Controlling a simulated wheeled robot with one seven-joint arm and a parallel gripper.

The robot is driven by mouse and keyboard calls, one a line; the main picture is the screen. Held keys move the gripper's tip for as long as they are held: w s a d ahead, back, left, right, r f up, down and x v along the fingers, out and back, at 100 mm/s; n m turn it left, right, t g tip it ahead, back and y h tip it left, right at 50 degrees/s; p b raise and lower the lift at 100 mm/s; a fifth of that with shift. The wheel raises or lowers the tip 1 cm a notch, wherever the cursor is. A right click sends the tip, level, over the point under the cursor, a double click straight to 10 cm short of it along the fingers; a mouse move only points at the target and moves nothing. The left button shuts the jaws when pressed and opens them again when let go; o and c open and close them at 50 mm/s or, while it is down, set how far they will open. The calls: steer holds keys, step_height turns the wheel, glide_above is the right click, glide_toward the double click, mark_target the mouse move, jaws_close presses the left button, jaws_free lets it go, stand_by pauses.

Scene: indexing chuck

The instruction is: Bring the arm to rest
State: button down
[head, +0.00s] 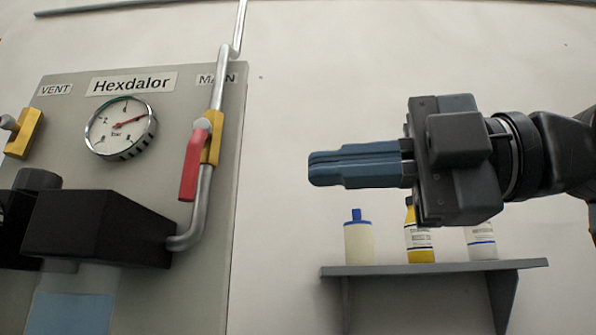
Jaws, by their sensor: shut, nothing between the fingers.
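My gripper (312,168) is at the right of the head view, pointing left. Its two blue-grey fingers lie together, shut and empty. It hangs in free air in front of the wall, apart from the panel and above the shelf. My arm runs from it out of the picture at the right edge.
A grey panel (75,170) at the left bears a gauge (121,128), a red-handled MAIN valve (191,165), a pipe (199,205), a yellow VENT valve (24,132) and a black box (95,228). A wall shelf (435,268) with several bottles is below my gripper.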

steer(key=shift+v, duration=1.6)
